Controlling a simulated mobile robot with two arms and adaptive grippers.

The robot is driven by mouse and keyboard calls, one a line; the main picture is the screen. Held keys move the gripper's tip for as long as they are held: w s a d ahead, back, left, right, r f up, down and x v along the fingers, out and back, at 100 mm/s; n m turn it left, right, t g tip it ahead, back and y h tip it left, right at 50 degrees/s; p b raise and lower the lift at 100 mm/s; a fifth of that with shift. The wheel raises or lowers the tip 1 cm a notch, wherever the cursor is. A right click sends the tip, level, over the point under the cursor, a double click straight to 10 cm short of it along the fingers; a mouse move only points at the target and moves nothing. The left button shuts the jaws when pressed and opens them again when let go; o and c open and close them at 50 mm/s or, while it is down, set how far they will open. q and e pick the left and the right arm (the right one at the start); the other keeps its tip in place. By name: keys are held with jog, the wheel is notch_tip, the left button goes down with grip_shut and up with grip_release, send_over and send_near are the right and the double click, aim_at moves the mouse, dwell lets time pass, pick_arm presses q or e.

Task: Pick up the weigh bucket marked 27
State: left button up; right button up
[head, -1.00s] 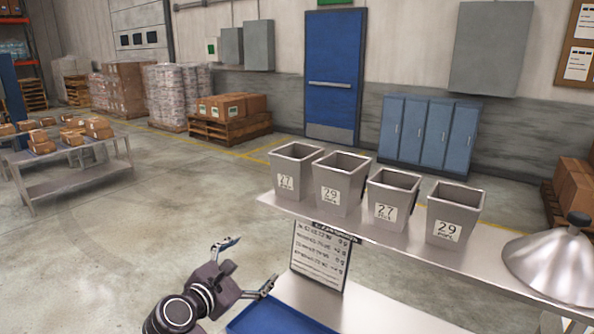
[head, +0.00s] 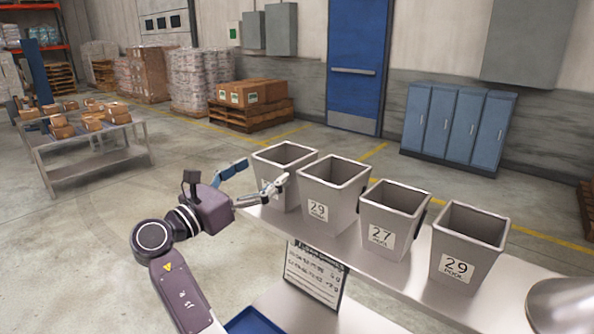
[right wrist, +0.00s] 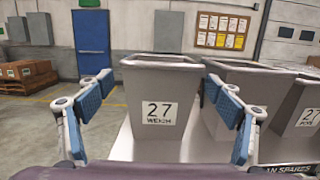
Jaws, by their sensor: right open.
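The grey weigh bucket marked 27 (head: 287,154) is the leftmost of the buckets in the head view. In the right wrist view its label reads "27 WEIGH" on the bucket (right wrist: 158,85). My right gripper (head: 254,182) is open at this bucket, and a finger hides its label in the head view. In the right wrist view, the gripper's blue-padded fingers (right wrist: 160,88) stand wide on either side of the bucket, with a gap at the left. A second bucket marked 27 (head: 387,215), labelled "POOL", stands third in the row. My left gripper is not in view.
A bucket marked 29 (head: 333,190) stands close to the right of the weigh bucket. Another 29 bucket (head: 466,243) ends the row on the metal shelf (head: 414,274). A sign (head: 314,275) hangs below. A metal dome (head: 566,306) is at the right.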

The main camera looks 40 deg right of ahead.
aim_at(280, 156)
jog(key=shift+d+r, duration=0.3)
jog(key=shift+d, duration=0.1)
jog(key=shift+d+r+p, duration=0.4)
jog(key=shift+d+p, duration=0.05)
jog(key=shift+p, duration=0.35)
jog(key=d+p, duration=0.1)
jog(key=d, duration=0.1)
jog(key=d+p, duration=0.1)
jog(key=d, duration=0.1)
jog(key=shift+w+d+r, duration=0.15)
jog(key=shift+d, duration=0.1)
jog(key=shift+c, duration=0.7)
jog(key=c, duration=1.5)
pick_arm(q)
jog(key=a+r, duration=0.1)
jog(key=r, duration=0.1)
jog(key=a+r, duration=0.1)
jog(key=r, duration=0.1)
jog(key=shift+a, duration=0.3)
pick_arm(e)
jog(key=shift+r, duration=0.1)
jog(key=shift+c, duration=0.5)
